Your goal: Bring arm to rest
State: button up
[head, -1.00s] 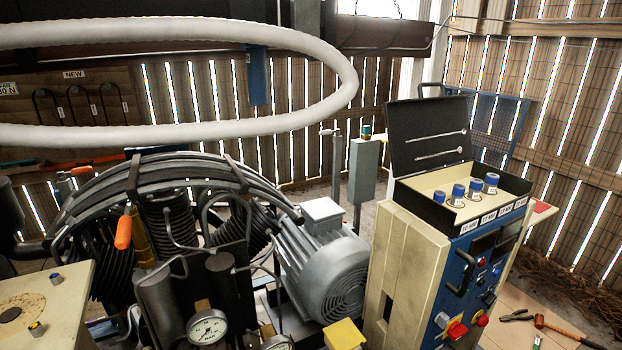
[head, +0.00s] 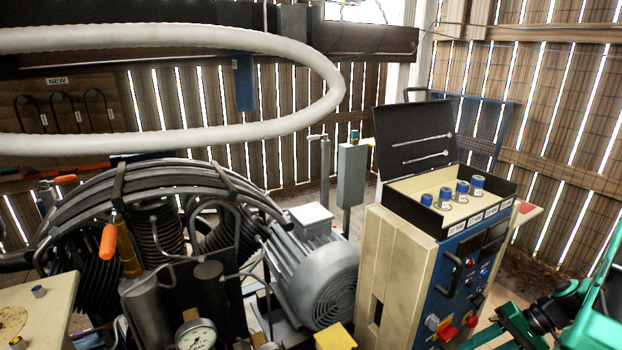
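Part of my green and black arm shows at the lower right edge of the head view, in front of the floor and beside the control cabinet (head: 395,255). My gripper's fingers cannot be made out in this view. The arm's visible links appear apart from the cabinet, though the lowest part overlaps its front corner in the picture.
The compressor with its grey motor (head: 318,265) and pressure gauge (head: 196,335) fills the lower left and middle. A white hose loop (head: 270,125) hangs above. The cabinet's black lid (head: 415,140) is open, with several blue-topped sockets (head: 461,190) below. A slatted wall stands behind.

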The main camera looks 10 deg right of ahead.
jog(key=s+a+r+h, duration=0.2)
jog(key=s+a+r, duration=0.1)
jog(key=r, duration=0.5)
jog(key=s+a+r+g+h, duration=0.1)
jog(key=s+a+r+h, duration=0.2)
jog(key=s+r, duration=0.2)
jog(key=s+a+r+g+h, duration=0.1)
jog(key=s+a+r+h, duration=0.1)
jog(key=r, duration=1)
jog(key=shift+s+a+h, duration=0.4)
jog(key=shift+s+a, duration=0.3)
jog(key=shift+s, duration=0.55)
jog(key=shift+w+g, duration=0.1)
jog(key=shift+g, duration=0.2)
jog(key=shift+w+f, duration=0.2)
jog(key=shift+w, duration=0.3)
